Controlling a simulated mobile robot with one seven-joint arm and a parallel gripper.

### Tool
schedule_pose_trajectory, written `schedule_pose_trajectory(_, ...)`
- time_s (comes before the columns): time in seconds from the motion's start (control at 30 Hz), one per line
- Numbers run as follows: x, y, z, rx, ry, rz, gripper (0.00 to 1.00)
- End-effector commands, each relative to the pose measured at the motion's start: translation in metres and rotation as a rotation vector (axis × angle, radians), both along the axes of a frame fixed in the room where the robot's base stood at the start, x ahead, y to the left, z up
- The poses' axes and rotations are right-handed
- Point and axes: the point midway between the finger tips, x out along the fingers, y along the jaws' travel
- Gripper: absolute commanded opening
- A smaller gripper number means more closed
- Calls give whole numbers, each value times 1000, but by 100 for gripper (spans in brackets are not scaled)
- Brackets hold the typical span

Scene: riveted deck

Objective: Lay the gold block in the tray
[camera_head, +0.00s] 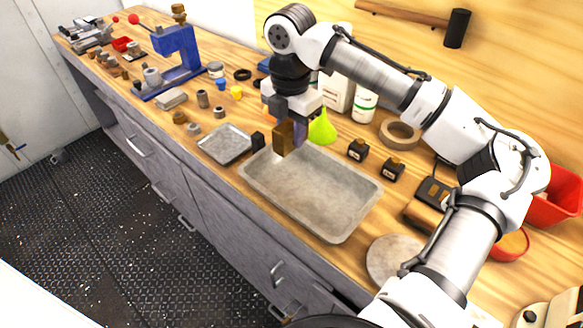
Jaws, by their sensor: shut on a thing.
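The gold block (283,138) is a brownish-gold upright piece held at the end of my arm. My gripper (291,132) is shut on it, and the arm partly hides the jaws. The block is at the far left end of the large grey metal tray (312,190), over or just behind its rim. I cannot tell how high it is above the tray. The tray is shallow, and its visible floor looks empty.
A smaller square tray (224,144) and a small black block (258,141) stand left of the large tray. A round disc (391,258) lies to the right.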

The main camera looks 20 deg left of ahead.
Motion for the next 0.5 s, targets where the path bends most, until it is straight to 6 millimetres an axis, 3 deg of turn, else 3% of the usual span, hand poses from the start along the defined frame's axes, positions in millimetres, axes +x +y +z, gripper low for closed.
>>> schedule_pose_trajectory(0.2, 0, -1, -51, -2, 1, -1, 0)
schedule_pose_trajectory(0.5, 0, 0, -83, 0, 0, 0, 0)
